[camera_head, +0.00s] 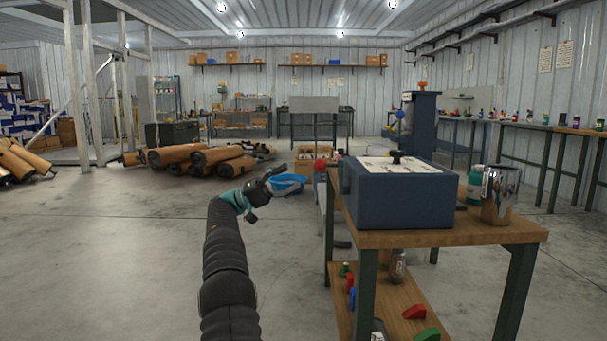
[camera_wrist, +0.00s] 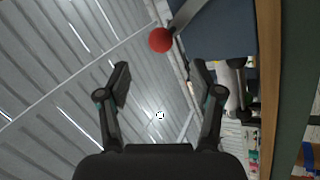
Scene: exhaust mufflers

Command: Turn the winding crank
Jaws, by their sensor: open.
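The winding crank shows as a red ball knob (camera_head: 320,165) at the left side of a dark blue box (camera_head: 405,200) on a wooden workbench (camera_head: 450,237). In the wrist view the knob (camera_wrist: 160,40) sits at the end of a grey crank arm (camera_wrist: 194,18) beside the blue box (camera_wrist: 225,38). My gripper (camera_head: 264,194) is left of the box and the knob in the head view, in free air. Its fingers (camera_wrist: 161,70) are spread and empty. The knob appears beyond the fingertips, apart from both. Most of the crank is hard to make out in the head view.
A metal mug (camera_head: 500,195) and a teal bottle (camera_head: 474,184) stand on the bench's right. Coloured blocks lie on its lower shelf (camera_head: 388,300). A blue basin (camera_head: 287,183) and brown cylinders (camera_head: 180,155) are behind on the floor. The floor left of the bench is clear.

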